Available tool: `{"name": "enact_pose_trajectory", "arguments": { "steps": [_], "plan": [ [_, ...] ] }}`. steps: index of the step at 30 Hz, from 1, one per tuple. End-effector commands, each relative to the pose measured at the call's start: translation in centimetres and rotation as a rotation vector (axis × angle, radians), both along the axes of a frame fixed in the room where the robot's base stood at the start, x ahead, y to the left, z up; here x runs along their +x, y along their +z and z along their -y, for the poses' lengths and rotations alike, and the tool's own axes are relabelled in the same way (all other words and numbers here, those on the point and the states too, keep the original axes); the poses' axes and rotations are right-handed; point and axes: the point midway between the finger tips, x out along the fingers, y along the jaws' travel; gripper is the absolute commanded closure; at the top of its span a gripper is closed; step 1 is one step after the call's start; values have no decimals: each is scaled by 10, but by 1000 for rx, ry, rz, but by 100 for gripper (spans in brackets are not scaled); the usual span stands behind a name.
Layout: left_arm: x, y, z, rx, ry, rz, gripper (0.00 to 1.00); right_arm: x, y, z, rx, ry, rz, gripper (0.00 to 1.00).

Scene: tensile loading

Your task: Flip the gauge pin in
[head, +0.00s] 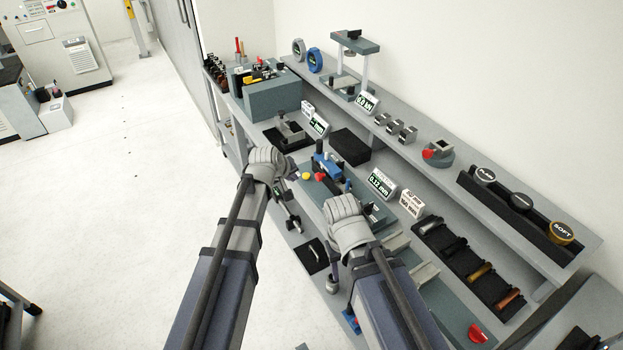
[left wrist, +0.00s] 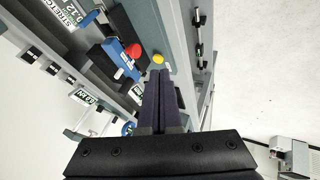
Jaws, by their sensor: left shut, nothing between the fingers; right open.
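A blue extensometer-like device (head: 328,164) sits on the grey bench fixture in the middle. It also shows in the left wrist view (left wrist: 118,56), with a red knob (left wrist: 134,51) at its end and a yellow button (left wrist: 157,58) beside it. I cannot tell which small part is the gauge pin. My left gripper (left wrist: 160,82) is shut and empty, its dark fingertips pointing at the fixture near the yellow button; in the head view its hand (head: 267,163) is left of the device. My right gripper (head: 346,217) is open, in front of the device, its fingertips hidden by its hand.
A stretch display (head: 381,182) stands behind the device. A black tray (head: 468,262) with several specimens lies at the right. A raised shelf (head: 430,175) runs along the wall, with a black rack (head: 515,212) of labelled discs. The floor (head: 110,190) at left is clear.

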Motion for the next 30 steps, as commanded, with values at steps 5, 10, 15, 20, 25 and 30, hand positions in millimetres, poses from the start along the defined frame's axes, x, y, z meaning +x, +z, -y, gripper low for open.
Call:
{"name": "enact_pose_trajectory", "arguments": {
  "steps": [5,10,15,20,25,30],
  "plan": [
    [0,-1,0,2,-2,-1,100,0,-1,0,0,0,0,50],
    [4,-8,2,2,-4,-1,100,0,-8,0,0,0,0,50],
    [14,-23,5,2,-4,-1,100,0,-23,0,0,-1,0,50],
    [28,-44,10,4,-4,-2,100,0,-43,0,0,-1,0,50],
    [46,-68,16,4,-4,-2,100,0,-68,0,0,-1,0,50],
    [63,-86,24,3,-4,-1,100,0,-86,0,0,-1,0,50]
  ]
}}
